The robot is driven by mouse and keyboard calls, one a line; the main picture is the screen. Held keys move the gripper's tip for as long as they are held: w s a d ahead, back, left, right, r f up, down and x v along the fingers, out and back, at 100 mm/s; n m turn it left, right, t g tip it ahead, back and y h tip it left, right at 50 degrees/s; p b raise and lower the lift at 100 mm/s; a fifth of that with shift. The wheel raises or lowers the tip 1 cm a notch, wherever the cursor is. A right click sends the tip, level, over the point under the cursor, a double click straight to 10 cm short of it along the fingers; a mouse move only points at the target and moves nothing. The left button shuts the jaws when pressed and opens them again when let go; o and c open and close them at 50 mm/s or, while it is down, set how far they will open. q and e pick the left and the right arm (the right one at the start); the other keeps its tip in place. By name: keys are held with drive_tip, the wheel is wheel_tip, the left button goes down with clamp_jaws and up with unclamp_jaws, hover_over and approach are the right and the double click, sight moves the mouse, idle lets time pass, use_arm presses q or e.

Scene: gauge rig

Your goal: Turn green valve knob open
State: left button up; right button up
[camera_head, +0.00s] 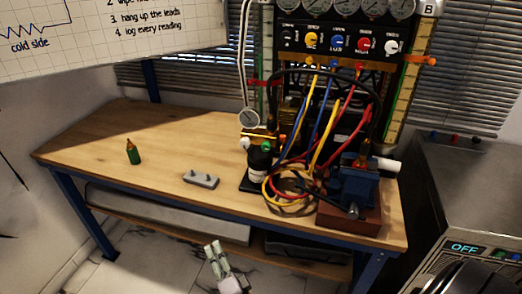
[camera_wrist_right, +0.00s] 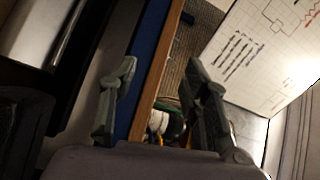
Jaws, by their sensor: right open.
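My right gripper (camera_head: 215,246) is low in front of the workbench, below its front edge, apart from the rig. In the right wrist view its two fingers (camera_wrist_right: 158,75) are spread with nothing held between them. A small green part (camera_head: 283,140) shows among the hoses at the rig's lower front; it is too small to tell whether it is the green valve knob or how it is turned. A pale round knob (camera_head: 245,143) is to its left. In the wrist view a whitish round thing (camera_wrist_right: 158,122) shows beyond the bench edge. My left gripper is not in view.
A metal cabinet (camera_head: 460,180) stands at right. The bench's left half is mostly clear.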

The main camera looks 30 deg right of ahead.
sight(265, 148)
drive_tip(key=s+d+r+m+g+h+p, duration=0.1)
drive_tip(key=d+r+m+g+h, duration=0.2)
drive_tip(key=r+m, duration=0.55)
drive_tip(key=s+d+r+m+g+h, duration=0.1)
drive_tip(key=d+r+m+h, duration=0.25)
drive_tip(key=r+m, duration=0.5)
drive_tip(key=s+d+r+m+g+h+p, duration=0.1)
drive_tip(key=s+d+r+m+g+h, duration=0.1)
drive_tip(key=r+m+h, duration=0.6)
drive_tip(key=w+d+y+p, duration=0.1)
drive_tip(key=w+d, duration=0.3)
drive_tip(key=w+d+f+m+y+p, duration=0.1)
drive_tip(key=w+d, duration=0.3)
drive_tip(key=w+d+m+y+p, duration=0.1)
drive_tip(key=w+d, duration=0.3)
drive_tip(key=shift+w+d+f+p, duration=0.1)
drive_tip(key=shift+d+f+p, duration=0.1)
drive_tip(key=shift+p, duration=0.15)
drive_tip(key=shift+c, duration=0.2)
clamp_jaws()
